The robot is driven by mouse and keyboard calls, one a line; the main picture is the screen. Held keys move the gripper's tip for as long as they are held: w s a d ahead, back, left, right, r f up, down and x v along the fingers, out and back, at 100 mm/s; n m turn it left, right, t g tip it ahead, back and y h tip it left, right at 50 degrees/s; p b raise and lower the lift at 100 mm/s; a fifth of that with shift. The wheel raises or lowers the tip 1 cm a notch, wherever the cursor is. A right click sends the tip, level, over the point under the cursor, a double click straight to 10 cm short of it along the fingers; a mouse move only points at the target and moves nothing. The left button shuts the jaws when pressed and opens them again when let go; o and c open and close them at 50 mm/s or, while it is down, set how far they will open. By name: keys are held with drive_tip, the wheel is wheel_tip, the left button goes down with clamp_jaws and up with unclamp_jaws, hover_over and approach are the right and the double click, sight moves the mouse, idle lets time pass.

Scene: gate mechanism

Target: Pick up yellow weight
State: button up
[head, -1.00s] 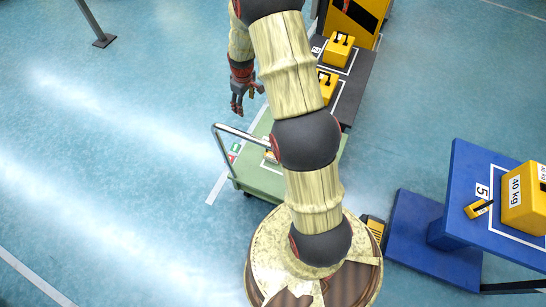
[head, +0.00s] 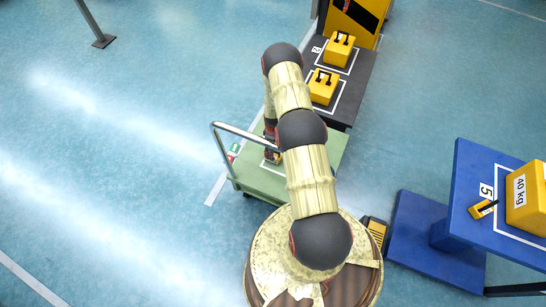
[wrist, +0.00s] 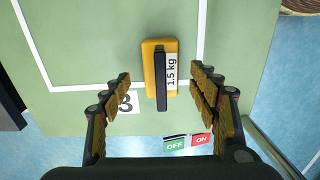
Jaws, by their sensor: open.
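A small yellow weight (wrist: 149,72) with a black bar handle and a "1.5 kg" label lies on the green cart top (wrist: 80,75), inside a white outline near a "3" mark. My gripper (wrist: 163,92) is open and empty, with its fingers to the left and right of the weight's near end and gaps on both sides. In the head view my gripper hangs over the green cart (head: 262,184) and is mostly hidden behind my arm. Only a yellow bit of the weight (head: 275,158) shows there.
Two yellow weights (head: 340,49) (head: 323,88) stand on a dark table (head: 350,95) behind the cart. A blue stand (head: 470,165) at right holds a 40 kg weight (head: 524,210) and a small yellow one (head: 480,210). The cart's metal handle (head: 225,150) rises at left.

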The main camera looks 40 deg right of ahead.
wheel_tip(320, 180, down, 6)
drive_tip(key=shift+a+b, duration=0.1)
drive_tip(key=shift+b, duration=1.15)
drive_tip(key=shift+c, duration=1.2)
clamp_jaws()
drive_tip(key=shift+w+r, duration=0.1)
drive_tip(key=shift+w, duration=0.05)
